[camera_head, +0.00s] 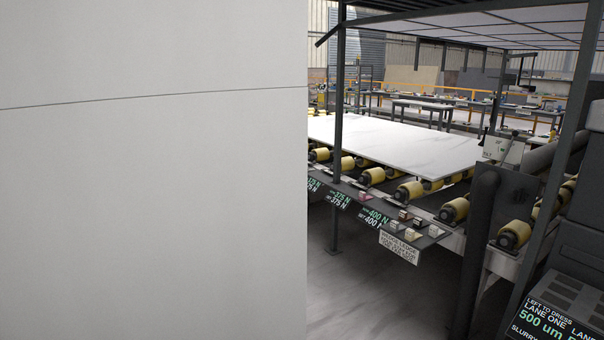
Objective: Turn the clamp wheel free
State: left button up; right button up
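I cannot make out a clamp wheel in the head view. Neither of my grippers is in view. A large pale flat surface (150,210) fills the left half of the picture, close to me, and hides what is behind it. A thin dark line runs across its upper part, rising slightly to the right. A white stone slab (395,140) lies flat on a conveyor of yellow rollers (409,191) to the right.
A dark ledge (433,232) with small blocks, green readouts and a sign (401,247) runs along the conveyor's front. A dark post (338,130) stands before it. A display panel (545,325) is at lower right. Bare floor (370,295) shows below the ledge.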

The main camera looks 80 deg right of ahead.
aim_at(520, 195)
jog(key=z, duration=4)
jog(key=i+l, duration=0.15)
jog(key=i, duration=0.2)
jog(key=i+l+z, duration=0.1)
jog(key=i, duration=0.3)
